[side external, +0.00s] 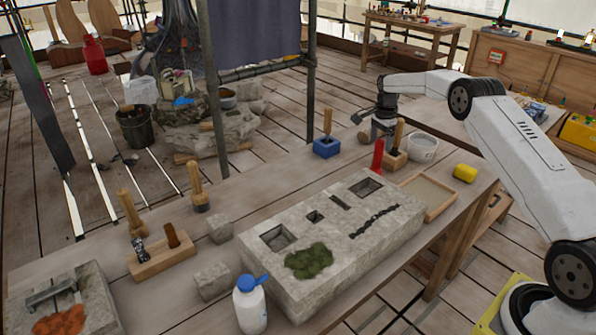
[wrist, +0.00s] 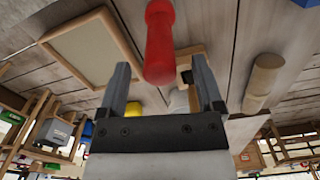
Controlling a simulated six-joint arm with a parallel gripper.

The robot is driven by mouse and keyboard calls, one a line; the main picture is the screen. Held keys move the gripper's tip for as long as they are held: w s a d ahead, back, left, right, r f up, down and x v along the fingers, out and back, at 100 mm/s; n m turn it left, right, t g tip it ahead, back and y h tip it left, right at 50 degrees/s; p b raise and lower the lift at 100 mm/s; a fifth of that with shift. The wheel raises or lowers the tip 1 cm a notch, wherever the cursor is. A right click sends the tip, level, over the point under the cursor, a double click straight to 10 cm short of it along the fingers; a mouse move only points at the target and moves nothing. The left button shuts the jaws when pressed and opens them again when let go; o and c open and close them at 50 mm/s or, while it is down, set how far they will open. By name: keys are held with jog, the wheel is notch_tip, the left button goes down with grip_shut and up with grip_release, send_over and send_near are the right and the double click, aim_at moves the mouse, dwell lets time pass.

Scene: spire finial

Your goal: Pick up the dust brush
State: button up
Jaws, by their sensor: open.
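I cannot tell for sure which item is the dust brush. One candidate is an upright wooden-handled tool (side external: 197,190) with a dark lower end on the bench; another wooden handle (side external: 327,121) stands in a blue block (side external: 326,148). My gripper (side external: 368,121) is above the far right part of the bench, its jaws apart and empty. In the wrist view my gripper (wrist: 160,72) has a red handle (wrist: 159,40) showing between its fingers, not gripped. That red handle (side external: 378,157) stands beside a wooden block (side external: 395,160). Its lower end is hidden.
A carved stone block (side external: 330,245) fills the bench front, with a white bottle (side external: 250,305) beside it. A shallow tray (side external: 452,205), grey pot (side external: 422,148) and yellow cylinder (side external: 465,172) lie near my gripper. Bare bench shows left of the blue block.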

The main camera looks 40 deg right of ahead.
aim_at(377, 162)
jog(key=shift+f, duration=1.35)
grip_shut()
